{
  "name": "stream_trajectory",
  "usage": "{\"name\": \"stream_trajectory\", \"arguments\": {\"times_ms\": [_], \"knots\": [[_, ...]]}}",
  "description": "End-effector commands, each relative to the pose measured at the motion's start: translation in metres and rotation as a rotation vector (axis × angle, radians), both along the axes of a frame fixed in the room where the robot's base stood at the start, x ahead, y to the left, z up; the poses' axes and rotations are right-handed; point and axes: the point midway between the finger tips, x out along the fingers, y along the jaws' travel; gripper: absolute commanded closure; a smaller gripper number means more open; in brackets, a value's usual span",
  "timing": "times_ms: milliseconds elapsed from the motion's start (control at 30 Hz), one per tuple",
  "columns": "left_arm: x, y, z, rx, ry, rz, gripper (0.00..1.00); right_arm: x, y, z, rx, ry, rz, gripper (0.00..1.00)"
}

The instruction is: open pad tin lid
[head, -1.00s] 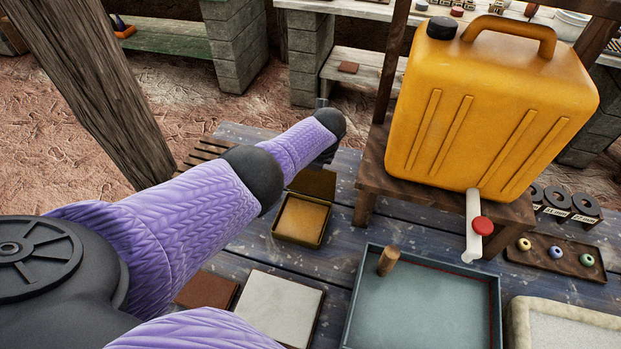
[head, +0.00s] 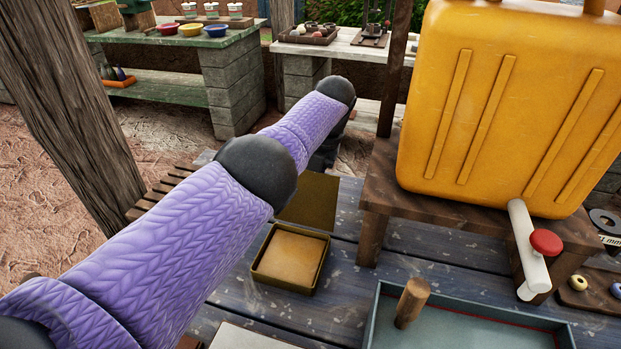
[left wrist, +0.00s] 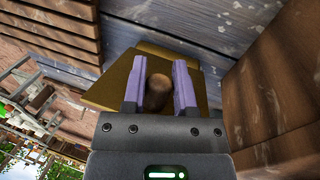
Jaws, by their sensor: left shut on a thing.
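The pad tin (head: 291,259) is a brass-coloured square box on the blue plank table, with a tan pad inside that is uncovered. Its lid (head: 312,201) stands open at the tin's far side, tilted back; my left arm hides part of it. In the left wrist view the lid (left wrist: 108,94) lies behind the fingers. My left gripper (left wrist: 160,82) is shut on a brown rounded knob (left wrist: 157,94) at the lid. In the head view my left arm hides most of this gripper. My right gripper is not in view.
A yellow jerrycan (head: 500,110) with a white, red-knobbed tap stands on a wooden stand (head: 375,210) right of the lid. A grey-blue tray (head: 375,325) with a wooden peg (head: 411,302) is at front right. A slatted wooden rack (head: 160,190) lies left of my arm.

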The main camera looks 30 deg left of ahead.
Motion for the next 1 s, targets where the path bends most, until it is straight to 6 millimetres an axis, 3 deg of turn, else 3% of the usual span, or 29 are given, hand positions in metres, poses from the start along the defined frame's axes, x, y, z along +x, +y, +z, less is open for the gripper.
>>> {"name": "stream_trajectory", "arguments": {"times_ms": [267, 300, 433, 700, 933, 1000], "knots": [[-0.003, -0.002, -0.004, -0.006, 0.015, 0.003, 1.0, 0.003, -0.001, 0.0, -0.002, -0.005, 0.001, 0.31], [-0.003, -0.002, -0.004, -0.007, 0.016, 0.002, 0.58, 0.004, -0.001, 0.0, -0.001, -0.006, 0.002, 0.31], [-0.002, -0.001, -0.003, -0.004, 0.012, 0.002, 0.31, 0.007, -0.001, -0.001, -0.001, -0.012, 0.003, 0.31], [-0.001, -0.001, 0.002, -0.002, 0.006, 0.0, 0.31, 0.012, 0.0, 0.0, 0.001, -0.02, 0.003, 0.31], [0.003, -0.013, 0.049, -0.003, 0.005, 0.0, 0.31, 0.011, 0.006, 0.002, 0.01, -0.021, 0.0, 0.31], [0.004, -0.016, 0.052, -0.003, 0.008, 0.0, 0.31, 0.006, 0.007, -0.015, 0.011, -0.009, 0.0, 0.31]]}}
